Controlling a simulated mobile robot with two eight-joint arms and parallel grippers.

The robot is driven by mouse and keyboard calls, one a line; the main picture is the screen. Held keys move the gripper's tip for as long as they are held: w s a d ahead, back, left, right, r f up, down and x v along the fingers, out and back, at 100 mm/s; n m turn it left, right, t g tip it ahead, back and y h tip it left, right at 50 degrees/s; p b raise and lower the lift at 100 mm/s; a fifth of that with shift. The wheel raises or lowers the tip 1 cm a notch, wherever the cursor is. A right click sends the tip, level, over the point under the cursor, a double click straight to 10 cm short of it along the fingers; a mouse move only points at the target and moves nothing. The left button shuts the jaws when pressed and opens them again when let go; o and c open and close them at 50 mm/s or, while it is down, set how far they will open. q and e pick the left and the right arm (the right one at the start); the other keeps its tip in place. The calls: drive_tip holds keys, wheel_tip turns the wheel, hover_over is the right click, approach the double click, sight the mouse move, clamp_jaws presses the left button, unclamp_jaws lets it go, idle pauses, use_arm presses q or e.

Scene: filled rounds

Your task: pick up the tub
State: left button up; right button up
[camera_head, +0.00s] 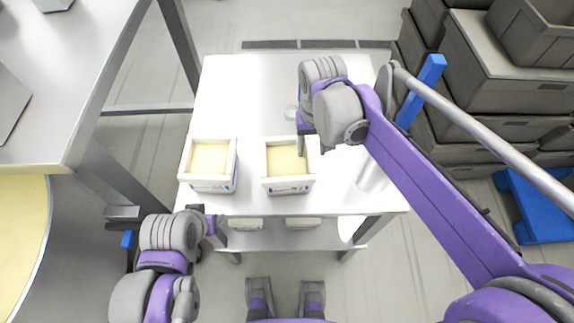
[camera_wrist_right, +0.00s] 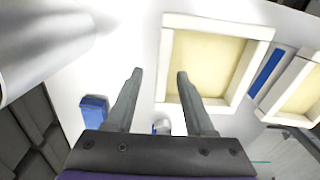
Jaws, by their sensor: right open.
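Two square white tubs with pale yellow contents stand on the white table: a left tub (camera_head: 186,163) and a right tub (camera_head: 287,187). In the right wrist view one tub (camera_wrist_right: 166,70) is close and the other (camera_wrist_right: 275,101) is cut off at the right edge. My right gripper (camera_head: 302,146) is open and points down at the right tub's far right side. In the wrist view its fingers (camera_wrist_right: 158,72) appear either side of a tub wall, with nothing between them; their height is unclear. My left gripper (camera_head: 213,224) is low, by the table's front left corner; its jaws are unclear.
A pale cylinder (camera_head: 372,176) stands at the table's right edge and shows large in the wrist view (camera_wrist_right: 38,42). Grey crates (camera_head: 500,60) are stacked at the right. A metal counter (camera_head: 70,70) is at the left.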

drive_tip(key=shift+s+f, duration=0.2)
drive_tip(key=shift+f, duration=0.45)
wheel_tip(320, 180, down, 5)
drive_tip(key=shift+s+a+r+b, duration=0.1)
drive_tip(key=shift+s+a+b, duration=0.05)
drive_tip(key=shift+b, duration=0.15)
clamp_jaws()
idle(0.8)
